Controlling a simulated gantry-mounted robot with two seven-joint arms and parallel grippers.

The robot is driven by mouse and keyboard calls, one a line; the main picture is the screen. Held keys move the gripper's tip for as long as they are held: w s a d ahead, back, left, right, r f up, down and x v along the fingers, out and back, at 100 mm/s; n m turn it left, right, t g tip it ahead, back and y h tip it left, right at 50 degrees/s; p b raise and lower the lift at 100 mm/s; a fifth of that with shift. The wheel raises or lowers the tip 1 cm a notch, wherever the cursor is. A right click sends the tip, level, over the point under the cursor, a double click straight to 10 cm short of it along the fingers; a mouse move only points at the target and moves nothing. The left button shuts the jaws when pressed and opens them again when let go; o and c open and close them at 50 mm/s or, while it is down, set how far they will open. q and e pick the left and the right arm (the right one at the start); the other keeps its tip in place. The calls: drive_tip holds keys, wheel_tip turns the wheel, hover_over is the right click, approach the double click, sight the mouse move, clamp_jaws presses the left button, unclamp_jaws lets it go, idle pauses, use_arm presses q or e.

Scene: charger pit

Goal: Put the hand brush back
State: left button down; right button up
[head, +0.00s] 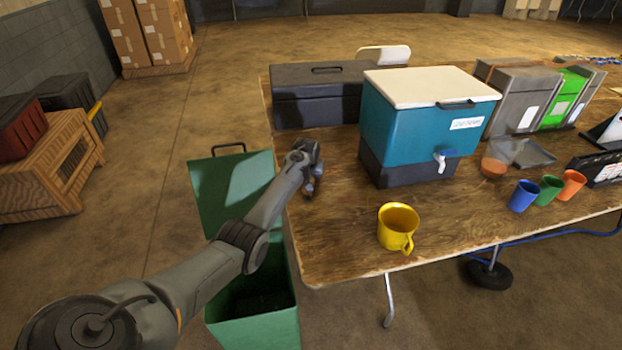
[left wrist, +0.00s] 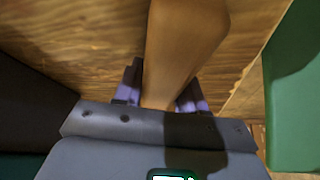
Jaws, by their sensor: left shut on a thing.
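My left gripper (head: 311,186) is over the left edge of the wooden table, pointing down, just in front of the black toolbox. In the left wrist view its two purple-padded fingers (left wrist: 160,92) are closed on either side of a smooth brown wooden piece, which looks like the handle of the hand brush (left wrist: 185,45). The bristles do not show. In the head view the brush is mostly hidden by my gripper. I cannot tell whether the brush touches the table. My right gripper is not in view.
A green bin (head: 258,328) with its lid (head: 232,190) open stands at the table's left edge. The table (head: 340,235) also holds a black toolbox (head: 318,95), a teal cooler (head: 410,125), a yellow mug (head: 397,222) and several small cups.

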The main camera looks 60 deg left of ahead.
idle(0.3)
use_arm(q)
drive_tip(key=c, duration=0.6)
unclamp_jaws()
drive_tip(key=shift+f, duration=0.15)
drive_tip(key=shift+c, duration=0.2)
drive_tip(key=shift+r, duration=0.45)
drive_tip(key=p+v, duration=0.4)
drive_tip(key=v, duration=0.6)
drive_tip(key=shift+s+d+r+p, duration=0.1)
drive_tip(key=shift+d+r+p, duration=0.1)
drive_tip(key=shift+r, duration=0.1)
drive_tip(key=shift+s+d+r+p, duration=0.1)
drive_tip(key=shift+s+r+p, duration=0.1)
drive_tip(key=shift+r, duration=0.1)
drive_tip(key=shift+w, duration=0.1)
